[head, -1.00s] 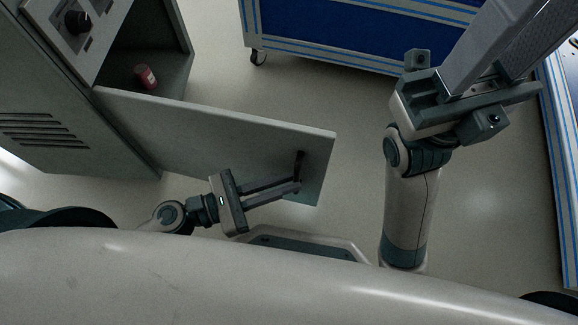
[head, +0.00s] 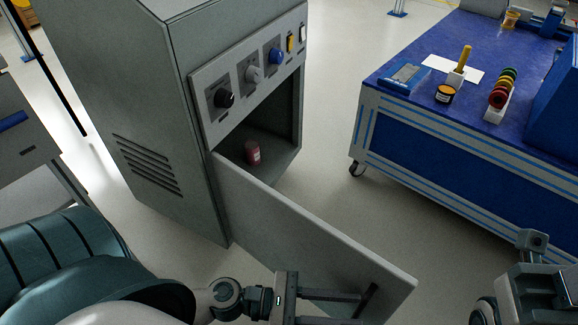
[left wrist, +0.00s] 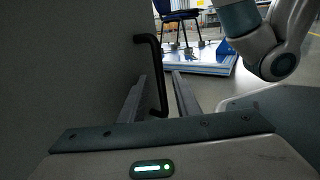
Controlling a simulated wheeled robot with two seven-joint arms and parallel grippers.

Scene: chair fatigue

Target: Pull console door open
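The grey console (head: 165,110) stands at the left in the head view. Its door (head: 310,230) is swung wide open, reaching out toward the lower right. A dark bar handle (head: 368,300) sits near the door's free edge. My left gripper (head: 345,308) is at this handle. In the left wrist view the black handle (left wrist: 160,75) lies between the two fingers of the left gripper (left wrist: 158,95), with visible gaps, so the fingers are apart. My right gripper (head: 540,285) is partly in view at the lower right; its fingertips are not clearly visible.
A red can (head: 253,152) stands inside the open console. A blue workbench (head: 440,130) on casters, with tools and rings on top, stands at the right. Clear floor (head: 325,130) lies between console and bench. A chair (left wrist: 178,12) shows in the left wrist view.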

